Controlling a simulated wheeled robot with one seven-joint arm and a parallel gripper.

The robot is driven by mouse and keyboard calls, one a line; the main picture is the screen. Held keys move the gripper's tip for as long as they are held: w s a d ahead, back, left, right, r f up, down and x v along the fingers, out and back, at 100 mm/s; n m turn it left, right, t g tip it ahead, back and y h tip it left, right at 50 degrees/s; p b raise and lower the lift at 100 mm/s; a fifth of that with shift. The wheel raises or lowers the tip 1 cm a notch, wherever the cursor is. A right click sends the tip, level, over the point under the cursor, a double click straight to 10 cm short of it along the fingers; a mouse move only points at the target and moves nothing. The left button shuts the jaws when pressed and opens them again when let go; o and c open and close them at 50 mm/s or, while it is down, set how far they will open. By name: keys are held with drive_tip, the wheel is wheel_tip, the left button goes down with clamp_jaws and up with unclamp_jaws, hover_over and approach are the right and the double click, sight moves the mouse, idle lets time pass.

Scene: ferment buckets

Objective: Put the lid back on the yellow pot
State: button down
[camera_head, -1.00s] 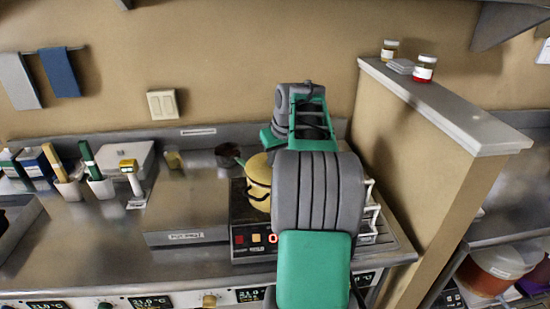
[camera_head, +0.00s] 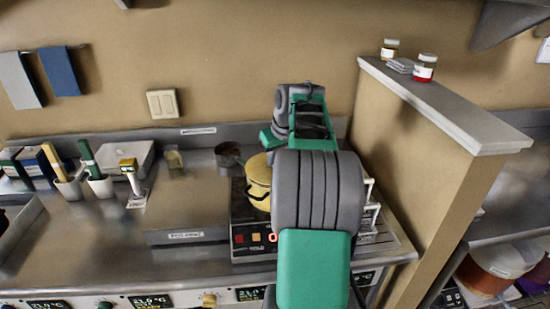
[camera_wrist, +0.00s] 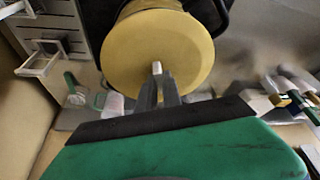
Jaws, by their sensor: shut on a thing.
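The yellow pot (camera_head: 259,190) stands on the dark cooktop, partly hidden behind my arm. In the wrist view a round yellow lid (camera_wrist: 130,55) fills the upper middle. My gripper (camera_wrist: 157,72) is shut on the lid's small pale knob, with its two grey fingers on either side. The lid covers most of what lies beneath it, and a dark handle-like curve shows at its upper right. I cannot tell whether the lid rests on the pot's rim or hangs just above it. My fingers are hidden behind my arm in the head view.
A small dark pan (camera_head: 229,158) stands behind and left of the pot. A white rack (camera_head: 371,205) is close on the right, before the partition wall (camera_head: 420,150). A flat steel plate (camera_head: 187,215) lies left of the cooktop. Cups with utensils (camera_head: 100,187) stand farther left.

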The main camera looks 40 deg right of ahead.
drive_tip(key=c, duration=0.9)
unclamp_jaws()
drive_tip(key=shift+c, duration=0.2)
drive_tip(key=shift+r+p, duration=3.05)
drive_tip(key=shift+r, duration=0.55)
drive_tip(key=shift+f, duration=0.1)
drive_tip(key=shift+c, duration=0.5)
clamp_jaws()
drive_tip(key=shift+f, duration=0.15)
